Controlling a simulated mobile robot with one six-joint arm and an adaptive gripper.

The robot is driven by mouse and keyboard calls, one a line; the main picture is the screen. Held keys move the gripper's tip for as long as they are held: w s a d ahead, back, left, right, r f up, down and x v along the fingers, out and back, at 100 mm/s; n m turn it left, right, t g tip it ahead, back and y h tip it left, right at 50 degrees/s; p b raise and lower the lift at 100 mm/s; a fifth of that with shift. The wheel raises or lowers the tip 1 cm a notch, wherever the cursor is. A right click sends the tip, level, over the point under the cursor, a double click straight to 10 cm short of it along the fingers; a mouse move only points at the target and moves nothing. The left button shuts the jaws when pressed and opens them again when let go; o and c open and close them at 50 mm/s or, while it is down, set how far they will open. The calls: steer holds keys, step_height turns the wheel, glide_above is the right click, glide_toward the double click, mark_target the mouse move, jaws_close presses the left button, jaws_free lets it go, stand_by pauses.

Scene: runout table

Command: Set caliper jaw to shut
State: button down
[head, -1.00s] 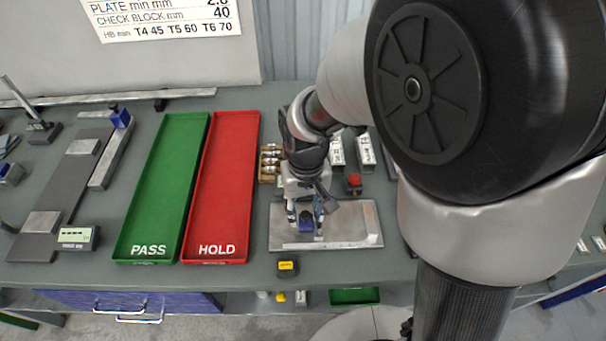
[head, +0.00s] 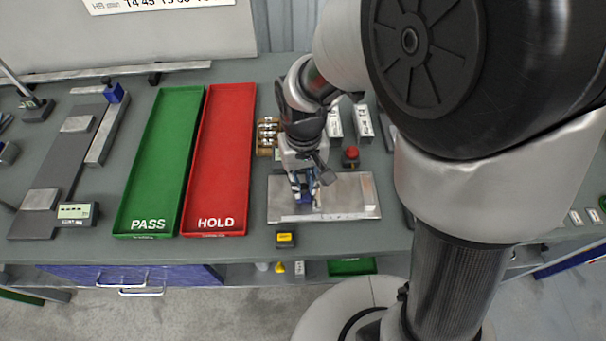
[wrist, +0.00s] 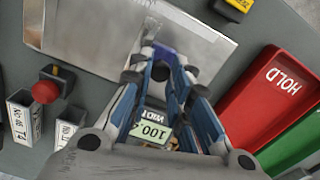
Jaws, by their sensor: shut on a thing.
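A grey metal plate (head: 350,188) lies on the bench in front of me, with a thin pale bar (head: 335,216) along its near edge. A small blue block (head: 304,197), which looks like the caliper's sliding jaw, is over the left part of the plate. My gripper (head: 302,188) points down and is shut on this block. In the wrist view the gripper (wrist: 162,72) has its fingertips at the blue block (wrist: 180,52). A display (wrist: 152,131) reading about 100 shows between the fingers. The fingers hide most of the caliper, so the jaw gap cannot be seen.
Red HOLD tray (head: 222,150) and green PASS tray (head: 162,160) lie left of the plate. A yellow-black device (head: 286,239) sits at the bench's front edge. A red button (head: 352,153) and white-labelled blocks (head: 334,125) stand behind the plate. Bare bench shows left of the plate.

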stand_by(0.3)
steer(key=d+p, duration=0.1)
steer(key=d, duration=0.9)
steer(key=shift+s+d, duration=0.15)
steer(key=c, duration=1.5)
jaws_free()
steer(key=shift+d, duration=0.15)
steer(key=shift+c, duration=0.2)
steer(key=shift+o, duration=0.4)
steer(key=shift+r, duration=0.1)
step_height(320, 180, up, 12)
